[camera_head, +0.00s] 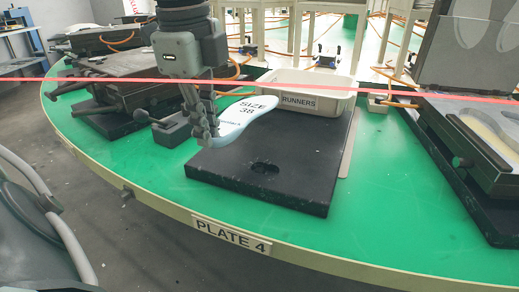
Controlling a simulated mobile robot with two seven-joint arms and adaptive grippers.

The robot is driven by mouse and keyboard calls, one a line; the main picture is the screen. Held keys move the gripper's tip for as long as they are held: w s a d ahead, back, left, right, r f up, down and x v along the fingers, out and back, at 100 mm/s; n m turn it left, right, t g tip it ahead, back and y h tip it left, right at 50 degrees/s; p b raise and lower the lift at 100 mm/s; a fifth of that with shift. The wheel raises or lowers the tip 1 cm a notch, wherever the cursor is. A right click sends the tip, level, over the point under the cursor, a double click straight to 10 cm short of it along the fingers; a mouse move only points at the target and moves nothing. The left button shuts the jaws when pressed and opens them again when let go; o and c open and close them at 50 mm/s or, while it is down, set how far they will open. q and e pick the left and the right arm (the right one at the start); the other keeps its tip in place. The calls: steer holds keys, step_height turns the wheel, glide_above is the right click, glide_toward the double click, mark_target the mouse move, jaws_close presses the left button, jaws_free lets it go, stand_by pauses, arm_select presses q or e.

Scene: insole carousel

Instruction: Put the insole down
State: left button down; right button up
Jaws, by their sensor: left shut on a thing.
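A pale insole (245,117) marked "SIZE 38" is in my left gripper (207,138). The gripper comes down from the top and is shut on the insole's near left part. The insole is over the back left part of a flat black plate (300,165); I cannot tell whether it touches the plate. The plate has a small dark hole near its front edge. My right gripper is not in view.
A beige bin (311,88) labelled "RUNNERS" stands behind the black plate. The green carousel table (375,195) carries a "PLATE 4" label (231,235) on its rim. Metal moulds stand left (125,88) and right (485,135). A red line crosses the view.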

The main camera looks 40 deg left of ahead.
arm_select(q)
steer(key=w+d+f, duration=0.1)
steer(key=w, duration=0.1)
steer(key=w+f, duration=0.2)
steer(key=w+d+f, duration=0.1)
steer(key=w, duration=0.1)
steer(key=shift+w+d+f, duration=0.2)
steer(key=shift+w+d, duration=0.05)
steer(key=shift+d, duration=0.1)
steer(key=shift+w+d+f, duration=0.2)
steer(key=shift+w+f, duration=0.05)
steer(key=shift+w, duration=0.15)
step_height(320, 180, down, 3)
steer(key=shift+f, duration=0.45)
steer(key=c, duration=1.7)
jaws_free()
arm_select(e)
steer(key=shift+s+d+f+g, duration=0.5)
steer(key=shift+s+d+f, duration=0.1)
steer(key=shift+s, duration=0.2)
